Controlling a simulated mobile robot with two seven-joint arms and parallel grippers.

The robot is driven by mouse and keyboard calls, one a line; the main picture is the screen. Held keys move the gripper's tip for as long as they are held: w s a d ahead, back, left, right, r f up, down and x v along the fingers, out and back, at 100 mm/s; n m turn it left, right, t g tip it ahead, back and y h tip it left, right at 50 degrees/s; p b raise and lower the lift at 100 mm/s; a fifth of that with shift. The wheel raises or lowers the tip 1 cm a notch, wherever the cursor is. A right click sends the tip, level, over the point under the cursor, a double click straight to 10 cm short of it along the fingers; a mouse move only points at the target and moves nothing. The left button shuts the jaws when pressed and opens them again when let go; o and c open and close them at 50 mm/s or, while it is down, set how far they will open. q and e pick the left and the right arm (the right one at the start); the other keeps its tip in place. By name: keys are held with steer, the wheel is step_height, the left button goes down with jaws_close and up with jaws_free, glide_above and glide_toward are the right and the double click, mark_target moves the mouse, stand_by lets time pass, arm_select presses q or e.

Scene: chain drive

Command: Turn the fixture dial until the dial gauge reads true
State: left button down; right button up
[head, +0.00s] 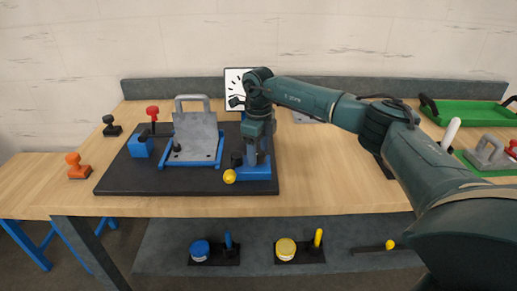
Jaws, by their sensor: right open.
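A dark board (120,178) on the table carries a fixture with a blue frame and an upright grey plate (197,138) with a handle on top. A blue block (256,174) with a yellow knob (229,176) sits at the board's right front. I cannot tell which part is the fixture dial. A white panel with black marks (232,76), perhaps the dial gauge, stands behind and is partly hidden by my right arm; its reading cannot be made out. My right gripper (251,158) points down, open, over the blue block, hiding part of it. My left gripper is out of view.
A red-topped clamp (153,113) and a small blue block (139,147) are at the board's left. An orange stamp-like piece (77,167) and a black one (111,126) stand left of the board. A green tray (468,113) lies far right. Blue and yellow items sit on a lower shelf.

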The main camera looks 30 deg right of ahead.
mark_target(258, 153)
arm_select(q)
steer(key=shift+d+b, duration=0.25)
steer(key=shift+b, duration=0.35)
arm_select(e)
step_height(258, 153, up, 13)
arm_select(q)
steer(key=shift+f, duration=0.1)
